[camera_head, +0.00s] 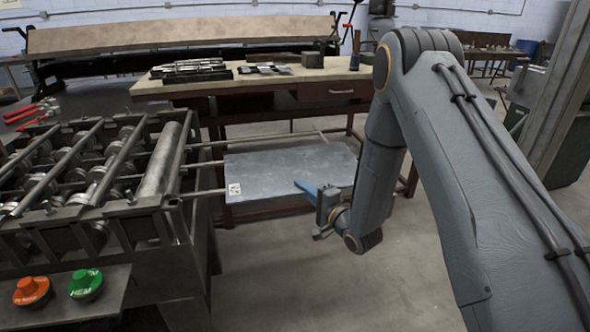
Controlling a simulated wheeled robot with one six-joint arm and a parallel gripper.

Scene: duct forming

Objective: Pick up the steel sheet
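The steel sheet (270,168) is a flat, grey rectangle lying level on thin rods that reach out from the roller machine. A small white label is on its front left corner. My gripper (311,208) is at the sheet's front right edge. Its fingers are apart, with a blue upper finger overlapping the sheet in the picture and a lower finger in front of and below the edge. I cannot tell whether either finger touches the sheet. The sheet's right front corner is close to my wrist.
The roller machine (95,180) stands at left, with an orange button (32,290) and a green button (86,284). A workbench (240,83) with tools is behind the sheet. A metal post (555,90) stands at right. The floor in front of the sheet is clear.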

